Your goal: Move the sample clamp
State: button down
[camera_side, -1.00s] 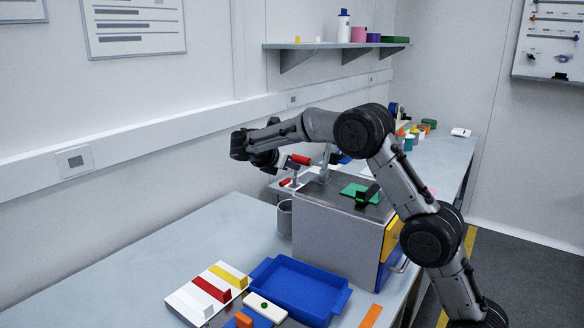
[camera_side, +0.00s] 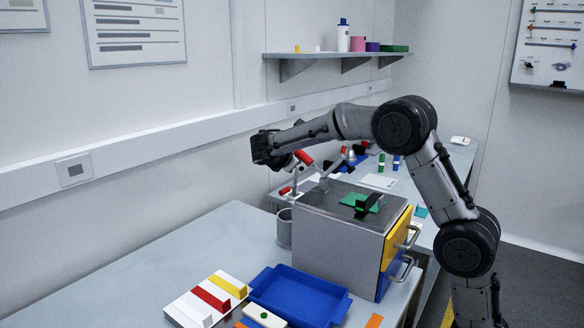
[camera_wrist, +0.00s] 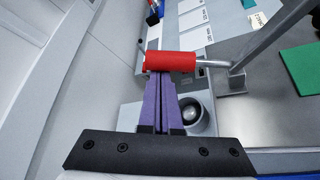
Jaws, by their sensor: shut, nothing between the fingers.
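The sample clamp (camera_side: 318,184) stands at the back left of a grey cabinet's top, its metal arms bearing red grips. One red grip (camera_side: 304,157) is raised and tilted; a second (camera_side: 285,191) sits lower left. My gripper (camera_side: 283,156) is beside the raised grip in the side view, its fingertips hard to make out there. In the wrist view my gripper's purple fingers (camera_wrist: 160,75) are shut together, their tips at the edge of a red grip (camera_wrist: 170,61) that lies across them. Whether they touch it I cannot tell.
The grey cabinet (camera_side: 335,240) has yellow and blue drawers with handles. A green pad (camera_side: 355,197) with a black piece lies on top. A grey cup (camera_side: 284,229) stands left of it. A blue tray (camera_side: 300,297) and a colored rack (camera_side: 208,300) are in front. The left bench is clear.

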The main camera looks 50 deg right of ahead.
jog(key=s+r+m+t+h, duration=0.1)
jog(key=s+r+m+t, duration=0.1)
jog(key=s+r+m, duration=0.1)
jog(key=shift+s+r+t, duration=0.4)
jog(key=shift+s+r, duration=0.45)
jog(key=shift+s, duration=0.35)
